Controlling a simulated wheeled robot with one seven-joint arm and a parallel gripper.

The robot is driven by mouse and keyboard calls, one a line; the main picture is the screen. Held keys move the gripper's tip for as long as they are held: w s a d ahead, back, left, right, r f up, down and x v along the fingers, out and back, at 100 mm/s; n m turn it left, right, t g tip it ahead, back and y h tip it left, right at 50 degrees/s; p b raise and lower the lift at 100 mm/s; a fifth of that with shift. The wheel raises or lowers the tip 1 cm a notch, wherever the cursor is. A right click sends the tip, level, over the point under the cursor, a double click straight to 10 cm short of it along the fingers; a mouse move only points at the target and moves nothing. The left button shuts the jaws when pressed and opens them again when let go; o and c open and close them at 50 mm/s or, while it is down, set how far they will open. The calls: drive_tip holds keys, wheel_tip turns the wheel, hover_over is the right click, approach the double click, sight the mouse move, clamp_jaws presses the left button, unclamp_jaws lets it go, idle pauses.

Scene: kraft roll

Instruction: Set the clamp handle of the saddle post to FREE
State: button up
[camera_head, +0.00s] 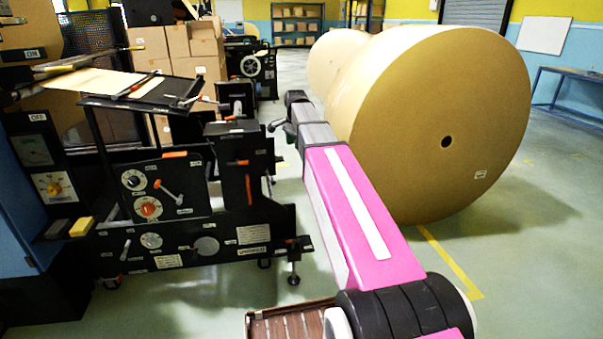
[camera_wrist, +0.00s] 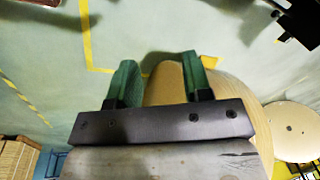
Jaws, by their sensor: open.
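The black machine (camera_head: 165,205) stands left of my arm in the head view. Near its right end rises a dark upright post (camera_head: 240,165) with orange marks, which may be the saddle post. Several handles show on the machine, including an orange-tipped lever (camera_head: 168,192) on the dial panel. The labels are too small to read, so I cannot tell which handle is the clamp handle or how it is set. In the wrist view my gripper (camera_wrist: 161,80) has two green fingers, apart, with nothing held between them. The post is not clearly visible there.
A huge kraft paper roll (camera_head: 430,125) stands right of my arm; it also shows behind the fingers in the wrist view (camera_wrist: 222,95). Stacked cartons (camera_head: 185,45) stand behind the machine. Floor with a yellow line (camera_head: 450,262) is open at the lower right.

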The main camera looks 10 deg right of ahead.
drive_tip(key=s+f+n, duration=0.3)
drive_tip(key=s+f, duration=0.3)
drive_tip(key=f, duration=0.4)
drive_tip(key=shift+d, duration=0.2)
drive_tip(key=shift+f, duration=0.1)
